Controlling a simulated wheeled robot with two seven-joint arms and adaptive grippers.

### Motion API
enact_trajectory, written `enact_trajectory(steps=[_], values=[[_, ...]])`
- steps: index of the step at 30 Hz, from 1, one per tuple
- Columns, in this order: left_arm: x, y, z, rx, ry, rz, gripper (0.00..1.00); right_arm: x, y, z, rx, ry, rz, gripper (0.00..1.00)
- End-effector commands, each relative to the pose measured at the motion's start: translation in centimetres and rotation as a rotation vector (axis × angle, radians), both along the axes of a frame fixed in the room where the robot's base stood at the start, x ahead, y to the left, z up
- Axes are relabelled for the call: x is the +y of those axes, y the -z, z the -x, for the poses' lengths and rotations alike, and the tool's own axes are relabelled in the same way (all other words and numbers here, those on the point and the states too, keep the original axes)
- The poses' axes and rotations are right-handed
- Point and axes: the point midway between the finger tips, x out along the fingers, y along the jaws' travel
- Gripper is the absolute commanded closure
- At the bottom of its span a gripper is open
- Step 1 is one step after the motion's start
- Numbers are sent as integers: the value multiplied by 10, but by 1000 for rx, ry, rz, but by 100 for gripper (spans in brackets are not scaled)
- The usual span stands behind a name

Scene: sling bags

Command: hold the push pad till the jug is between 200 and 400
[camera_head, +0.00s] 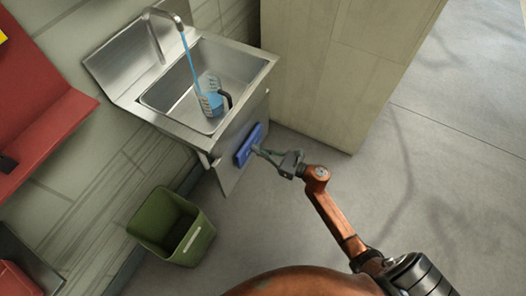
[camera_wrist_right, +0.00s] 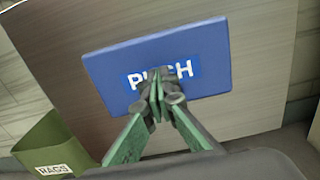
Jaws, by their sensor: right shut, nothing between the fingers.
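The blue push pad (camera_head: 247,146) is on the front panel of the steel sink. It fills the middle of the right wrist view (camera_wrist_right: 205,62), with white lettering partly hidden by my fingers. My right gripper (camera_head: 257,150) is shut and empty, its fingertips (camera_wrist_right: 158,88) at the pad and apparently touching it. Blue water runs from the tap (camera_head: 165,17) into a clear jug (camera_head: 211,97) in the basin. The jug has a dark handle and white marks, with blue water in its lower part. The exact level is too small to read. My left gripper is not in view.
A green bin (camera_head: 172,228) stands on the floor below and left of the sink (camera_head: 120,60); its label reads RAGS in the right wrist view (camera_wrist_right: 52,150). A pale cabinet (camera_head: 340,70) stands right of the sink. A red bench (camera_head: 35,130) is at left. The floor at right is clear.

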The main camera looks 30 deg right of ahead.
Motion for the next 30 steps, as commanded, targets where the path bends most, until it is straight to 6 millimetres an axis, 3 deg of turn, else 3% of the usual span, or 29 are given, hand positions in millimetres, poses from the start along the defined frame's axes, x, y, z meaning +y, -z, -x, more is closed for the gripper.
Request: enact_trajectory(steps=[8,12,24,30], values=[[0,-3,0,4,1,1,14,-5,0,10,-2,-9,1,100],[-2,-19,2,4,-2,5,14,-13,0,22,-1,-18,1,100],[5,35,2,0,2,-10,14,-61,-2,88,-1,-7,0,100],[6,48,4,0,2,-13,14,-71,-1,102,-1,-9,-1,100]])
